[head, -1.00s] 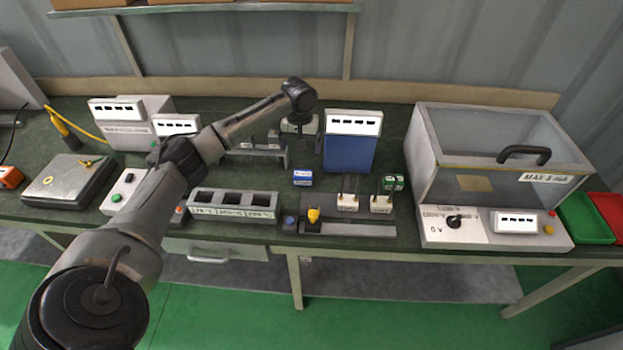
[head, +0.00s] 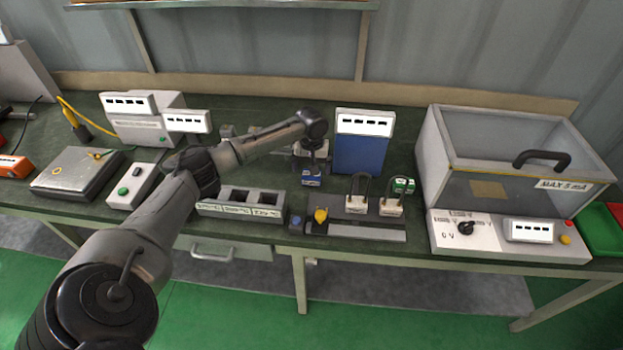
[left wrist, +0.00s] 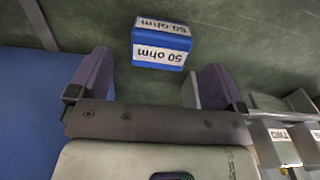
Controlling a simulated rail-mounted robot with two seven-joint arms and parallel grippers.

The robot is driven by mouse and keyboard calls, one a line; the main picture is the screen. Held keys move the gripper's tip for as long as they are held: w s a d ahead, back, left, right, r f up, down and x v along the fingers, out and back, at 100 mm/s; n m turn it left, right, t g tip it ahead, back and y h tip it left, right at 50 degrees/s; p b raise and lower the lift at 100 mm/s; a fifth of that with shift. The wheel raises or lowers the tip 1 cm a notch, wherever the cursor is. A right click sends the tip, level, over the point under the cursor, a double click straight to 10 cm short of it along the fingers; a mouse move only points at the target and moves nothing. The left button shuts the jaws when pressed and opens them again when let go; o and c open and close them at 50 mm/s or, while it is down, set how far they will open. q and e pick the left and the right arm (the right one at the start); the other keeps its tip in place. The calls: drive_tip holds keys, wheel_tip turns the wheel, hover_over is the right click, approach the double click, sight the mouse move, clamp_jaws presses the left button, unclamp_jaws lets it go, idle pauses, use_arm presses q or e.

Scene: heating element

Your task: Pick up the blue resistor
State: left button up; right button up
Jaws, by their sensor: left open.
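The blue resistor (head: 312,178) is a small block with white labels, standing on the dark green bench top. In the left wrist view the resistor (left wrist: 161,48) shows "50 ohm" on its labels. My left gripper (head: 313,163) is just above and behind the resistor in the head view. In the left wrist view my left gripper (left wrist: 156,70) is open, its two dark fingers spread to either side of the resistor's line. The resistor lies at and beyond the fingertips, with nothing clamped. My right gripper is not in view.
A blue meter box (head: 361,150) stands close behind on the right. A green resistor (head: 403,186) and padlock-like pieces (head: 357,203) stand to the right. A grey slotted block (head: 240,209) is at front left. A large clear-topped case (head: 500,185) fills the right side.

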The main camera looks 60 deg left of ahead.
use_arm(q)
wheel_tip(320, 180, down, 5)
drive_tip(key=shift+r+b, duration=0.15)
drive_tip(key=shift+b, duration=0.6)
drive_tip(key=c, duration=1)
